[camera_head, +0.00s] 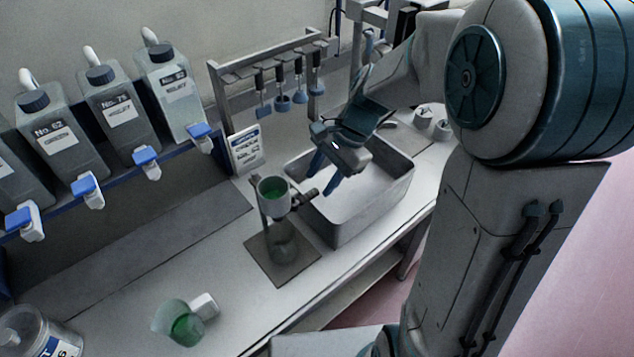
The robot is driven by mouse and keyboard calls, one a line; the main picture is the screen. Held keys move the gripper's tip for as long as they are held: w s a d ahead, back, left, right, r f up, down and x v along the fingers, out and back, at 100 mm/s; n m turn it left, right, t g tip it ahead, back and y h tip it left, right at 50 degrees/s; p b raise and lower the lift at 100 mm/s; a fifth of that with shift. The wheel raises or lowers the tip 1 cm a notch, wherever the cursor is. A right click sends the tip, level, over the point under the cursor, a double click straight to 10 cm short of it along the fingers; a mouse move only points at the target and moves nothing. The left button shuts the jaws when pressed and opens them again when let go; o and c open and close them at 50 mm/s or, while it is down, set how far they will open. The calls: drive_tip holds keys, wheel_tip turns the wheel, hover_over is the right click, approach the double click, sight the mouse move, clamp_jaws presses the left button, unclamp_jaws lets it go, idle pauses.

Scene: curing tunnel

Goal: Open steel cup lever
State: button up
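A steel cup (273,193) holding green liquid is mounted on a small stand with a flat dark base plate (260,262). A dark lever (306,195) sticks out from the cup's right side. My gripper (324,177) is above and just right of the lever, over the grey bin's near left part. Its two blue fingers are apart and point down, with nothing seen between them. Whether a finger touches the lever cannot be told.
A grey rectangular bin (396,184) stands right of the cup stand. A beaker with green liquid (182,322) and a white block (205,305) are at the front. Bottles with blue taps (112,105) line the left shelf. A rack (269,62) with hanging tools and a label sign (246,150) stand behind.

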sight(295, 205)
drive_tip(key=shift+x, duration=1.5)
clamp_jaws()
